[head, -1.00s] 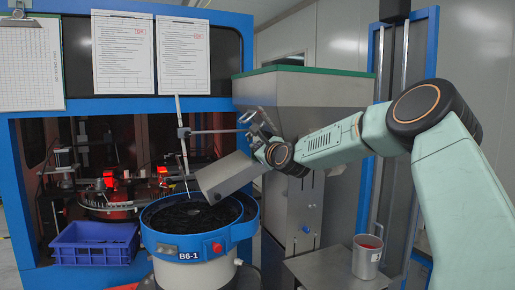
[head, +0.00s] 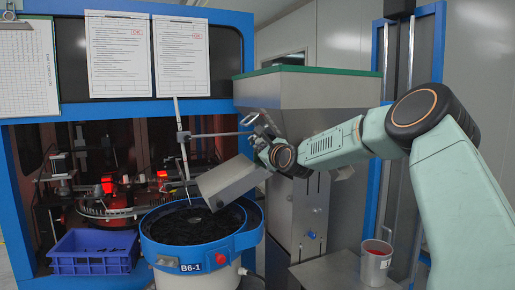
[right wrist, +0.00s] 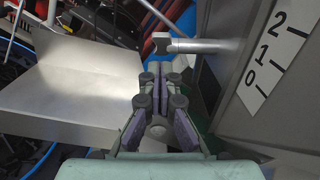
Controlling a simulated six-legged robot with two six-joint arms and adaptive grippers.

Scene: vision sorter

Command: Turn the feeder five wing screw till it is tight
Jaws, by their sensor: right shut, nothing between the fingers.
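My right gripper (head: 262,132) is beside the grey hopper (head: 305,100), above the metal chute (head: 228,180). In the right wrist view its fingers (right wrist: 166,75) are shut with nothing held. A grey rod with a dark, wing-shaped end (right wrist: 162,43) sticks out from the hopper side, just beyond the fingertips. It looks like the wing screw, and a gap seems to lie between it and the fingers. A white scale (right wrist: 270,60) marked 0, 1, 2 is on the hopper at right. In the head view the screw is too small to make out. My left gripper is not in view.
The bowl feeder (head: 165,228) marked B6-1 stands below the chute. A blue crate (head: 93,262) is at left. A thin rod (head: 215,134) crosses near my gripper.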

